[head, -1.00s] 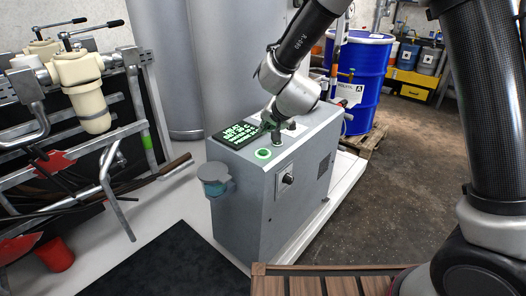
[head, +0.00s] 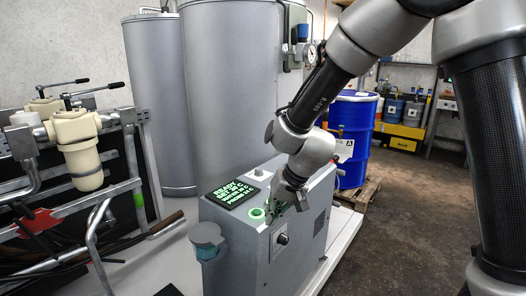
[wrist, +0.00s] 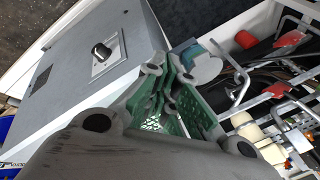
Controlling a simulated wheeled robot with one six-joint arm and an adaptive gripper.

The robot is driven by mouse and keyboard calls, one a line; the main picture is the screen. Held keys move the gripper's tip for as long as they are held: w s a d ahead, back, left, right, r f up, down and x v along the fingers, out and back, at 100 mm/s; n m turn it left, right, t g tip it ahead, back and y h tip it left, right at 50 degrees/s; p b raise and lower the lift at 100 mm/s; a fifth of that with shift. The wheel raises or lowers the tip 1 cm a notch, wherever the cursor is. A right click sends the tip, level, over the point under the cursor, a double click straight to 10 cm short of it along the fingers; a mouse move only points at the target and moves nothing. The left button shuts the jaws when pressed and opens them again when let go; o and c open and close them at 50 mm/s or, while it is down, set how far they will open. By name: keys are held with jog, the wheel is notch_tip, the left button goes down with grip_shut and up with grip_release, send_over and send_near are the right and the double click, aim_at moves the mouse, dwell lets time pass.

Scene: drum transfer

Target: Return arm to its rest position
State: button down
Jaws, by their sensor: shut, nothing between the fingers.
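My gripper (head: 291,203) is shut and empty, with its grey and green fingers just above the top of the grey control cabinet (head: 295,240). I cannot tell whether it touches the cabinet. In the wrist view my gripper (wrist: 172,78) points down past the cabinet's edge. My arm reaches in from the upper right and is bent downward to the cabinet. The lit green ring button (head: 257,214) is just left of my fingers. The display (head: 232,192) shows green text that starts with READY.
A blue drum (head: 354,135) stands on a wooden pallet (head: 362,193) behind the cabinet. Tall grey tanks (head: 232,90) stand at the back. A pipe rack with cream filter housings (head: 77,140) is at left. Open floor (head: 420,210) lies to the right.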

jog(key=s+d+r+h, duration=0.1)
jog(key=s+d+r, duration=0.5)
jog(key=d, duration=0.5)
jog(key=s+d+r+t+h, duration=0.1)
jog(key=s+d+r+h, duration=0.1)
jog(key=s+d+r, duration=0.4)
jog(key=s+d+r+m+t+h, duration=0.1)
jog(key=s+d+r, duration=0.5)
jog(key=d, duration=1.1)
jog(key=shift+s, duration=1.05)
